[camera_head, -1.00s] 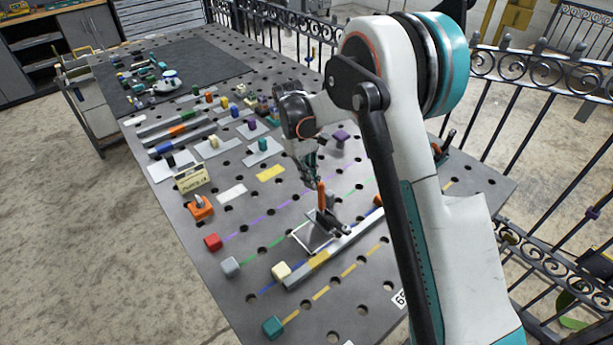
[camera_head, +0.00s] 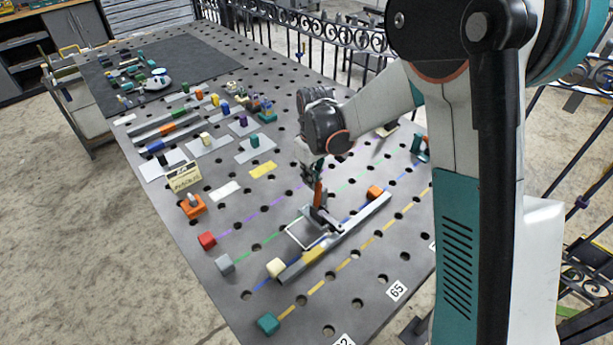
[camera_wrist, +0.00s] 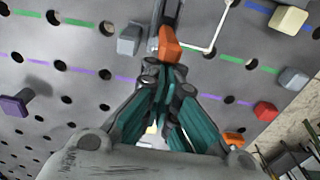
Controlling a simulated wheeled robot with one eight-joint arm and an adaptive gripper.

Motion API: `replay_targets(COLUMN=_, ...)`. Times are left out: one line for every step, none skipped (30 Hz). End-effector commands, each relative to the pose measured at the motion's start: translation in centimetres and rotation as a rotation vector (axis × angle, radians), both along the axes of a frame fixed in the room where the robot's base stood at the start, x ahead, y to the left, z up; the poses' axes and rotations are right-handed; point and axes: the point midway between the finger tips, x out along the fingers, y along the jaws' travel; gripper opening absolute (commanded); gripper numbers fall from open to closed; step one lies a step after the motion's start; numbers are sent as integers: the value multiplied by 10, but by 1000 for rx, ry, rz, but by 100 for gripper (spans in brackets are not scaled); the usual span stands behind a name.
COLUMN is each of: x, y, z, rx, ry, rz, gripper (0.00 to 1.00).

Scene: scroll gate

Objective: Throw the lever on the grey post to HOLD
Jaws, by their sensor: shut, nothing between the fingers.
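An upright orange lever handle (camera_head: 318,193) stands on a dark grey base (camera_head: 322,217) in the middle of the table. In the wrist view the orange handle (camera_wrist: 169,45) is just past the fingertips, with a pale grey block (camera_wrist: 129,39) beside it. My gripper (camera_head: 314,178) is shut and empty, pointing down at the top of the handle. Its teal fingers (camera_wrist: 162,72) come together right at the orange piece; I cannot tell whether they touch it. No HOLD marking is readable, and the lever's setting cannot be told.
A thin white frame (camera_head: 300,236) and a long grey rail (camera_head: 345,232) lie by the lever. An orange block (camera_head: 375,192) and a cream block (camera_head: 276,267) are near the rail. Red (camera_head: 207,240), grey (camera_head: 225,263) and teal (camera_head: 268,324) blocks stand along the near edge.

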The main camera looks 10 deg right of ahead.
Motion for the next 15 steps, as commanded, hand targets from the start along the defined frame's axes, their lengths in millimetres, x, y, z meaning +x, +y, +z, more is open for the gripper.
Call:
replay_targets(x=-6, y=-4, z=0, rx=2, ry=-3, rz=-1, gripper=0)
replay_targets(x=-8, y=-5, z=1, rx=3, ry=-4, rz=-1, gripper=0)
replay_targets(x=-11, y=-7, z=1, rx=3, ry=-4, rz=-1, gripper=0)
replay_targets(x=-12, y=-8, z=1, rx=3, ry=-4, rz=-1, gripper=0)
replay_targets(x=-13, y=-8, z=2, rx=3, ry=-4, rz=-1, gripper=0)
replay_targets(x=-13, y=-9, z=2, rx=2, ry=-3, rz=-1, gripper=0)
replay_targets(x=-13, y=-9, z=2, rx=2, ry=-3, rz=-1, gripper=0)
replay_targets(x=-13, y=-9, z=2, rx=2, ry=-3, rz=-1, gripper=0)
replay_targets(x=-13, y=-9, z=2, rx=2, ry=-3, rz=-1, gripper=0)
replay_targets(x=-13, y=-9, z=2, rx=2, ry=-3, rz=-1, gripper=0)
replay_targets(x=-13, y=-9, z=2, rx=2, ry=-3, rz=-1, gripper=0)
replay_targets(x=-13, y=-9, z=2, rx=2, ry=-3, rz=-1, gripper=0)
replay_targets(x=-13, y=-9, z=2, rx=2, ry=-3, rz=-1, gripper=0)
replay_targets(x=-13, y=-8, z=2, rx=2, ry=-3, rz=-1, gripper=0)
replay_targets(x=-13, y=-8, z=2, rx=2, ry=-3, rz=-1, gripper=0)
